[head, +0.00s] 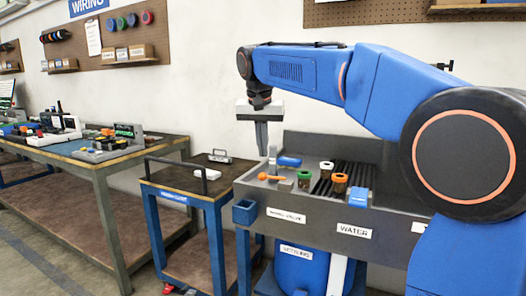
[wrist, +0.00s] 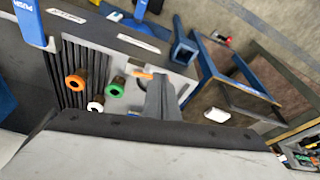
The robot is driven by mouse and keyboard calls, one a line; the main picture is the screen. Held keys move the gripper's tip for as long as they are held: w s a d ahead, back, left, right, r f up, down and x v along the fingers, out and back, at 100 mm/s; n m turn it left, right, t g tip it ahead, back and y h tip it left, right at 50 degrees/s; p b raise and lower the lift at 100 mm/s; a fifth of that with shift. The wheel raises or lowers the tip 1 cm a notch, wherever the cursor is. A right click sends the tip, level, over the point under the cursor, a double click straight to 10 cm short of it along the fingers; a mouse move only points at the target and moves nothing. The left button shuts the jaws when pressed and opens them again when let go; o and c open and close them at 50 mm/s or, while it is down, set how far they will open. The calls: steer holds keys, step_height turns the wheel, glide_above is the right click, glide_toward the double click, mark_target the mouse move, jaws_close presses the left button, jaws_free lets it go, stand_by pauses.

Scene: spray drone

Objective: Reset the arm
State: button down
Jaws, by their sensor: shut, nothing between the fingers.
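My blue arm (head: 300,75) reaches from the right side over the grey sink bench in the head view. My gripper (head: 262,148) points straight down above the left end of the bench. Its fingers are together and hold nothing. In the wrist view my gripper (wrist: 163,110) shows as a dark shape beside the bottles with green, white and orange caps. The gripper is apart from them in the head view.
The grey bench (head: 300,213) holds a green-capped bottle (head: 304,176), a white-capped bottle (head: 327,168), an orange-capped bottle (head: 339,180) and an orange knob (head: 263,176). A blue cart (head: 180,190) stands left. A workbench (head: 100,165) stands further left.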

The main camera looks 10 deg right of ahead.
steer(key=s+d+f+n, duration=0.1)
steer(key=s+d+f, duration=0.3)
steer(key=s+f, duration=0.5)
steer(key=s+d+f+n+t, duration=0.1)
steer(key=s+d+f+n, duration=0.1)
steer(key=s+d+f, duration=0.3)
steer(key=s+d+f+n+y, duration=0.1)
steer(key=s+d+f, duration=0.3)
steer(key=s+f, duration=0.9)
steer(key=s, duration=1)
steer(key=shift+d+f+t, duration=0.25)
steer(key=shift+f+t, duration=0.05)
